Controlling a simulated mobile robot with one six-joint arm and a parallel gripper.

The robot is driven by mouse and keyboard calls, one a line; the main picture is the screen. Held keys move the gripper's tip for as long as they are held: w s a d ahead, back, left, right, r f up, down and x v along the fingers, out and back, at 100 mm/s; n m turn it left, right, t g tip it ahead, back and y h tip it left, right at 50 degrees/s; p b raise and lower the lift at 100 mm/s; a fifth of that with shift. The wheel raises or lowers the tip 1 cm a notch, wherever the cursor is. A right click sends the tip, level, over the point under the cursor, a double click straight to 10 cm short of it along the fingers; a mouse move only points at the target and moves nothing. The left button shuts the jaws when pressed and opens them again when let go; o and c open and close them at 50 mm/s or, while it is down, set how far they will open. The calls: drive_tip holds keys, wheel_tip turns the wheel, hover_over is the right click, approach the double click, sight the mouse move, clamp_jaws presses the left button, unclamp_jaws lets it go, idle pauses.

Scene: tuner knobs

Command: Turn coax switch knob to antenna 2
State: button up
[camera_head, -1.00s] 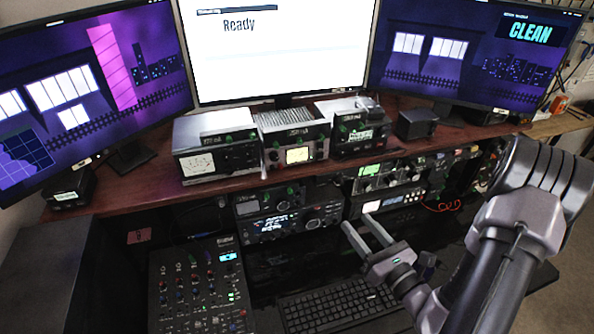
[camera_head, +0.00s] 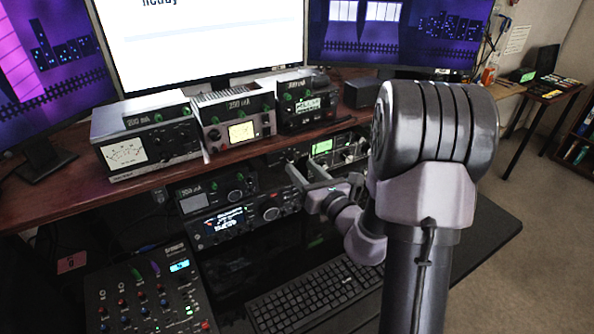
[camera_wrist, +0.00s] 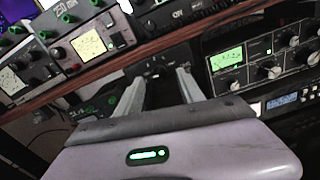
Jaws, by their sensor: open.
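My gripper (camera_head: 306,172) is open and empty, its two fingers reaching toward the equipment below the wooden shelf. In the wrist view my gripper (camera_wrist: 160,77) has its fingers apart, on either side of a small dark panel (camera_wrist: 158,66) with white markings. This panel seems to be the coax switch; its knob is too dark and small to make out, and I cannot tell its setting. In the head view the fingers and nearby radios partly hide this area. I see no clear contact.
A radio with a green display (camera_wrist: 227,60) sits right of the fingers. Another radio (camera_head: 240,222) stands at the left below the shelf (camera_head: 60,195). Meters line the shelf top. A keyboard (camera_head: 310,297) and mixer (camera_head: 150,295) lie on the desk.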

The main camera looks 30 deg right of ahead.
sight(294, 160)
drive_tip(key=shift+w+a, duration=0.1)
drive_tip(key=shift+w, duration=1.45)
clamp_jaws()
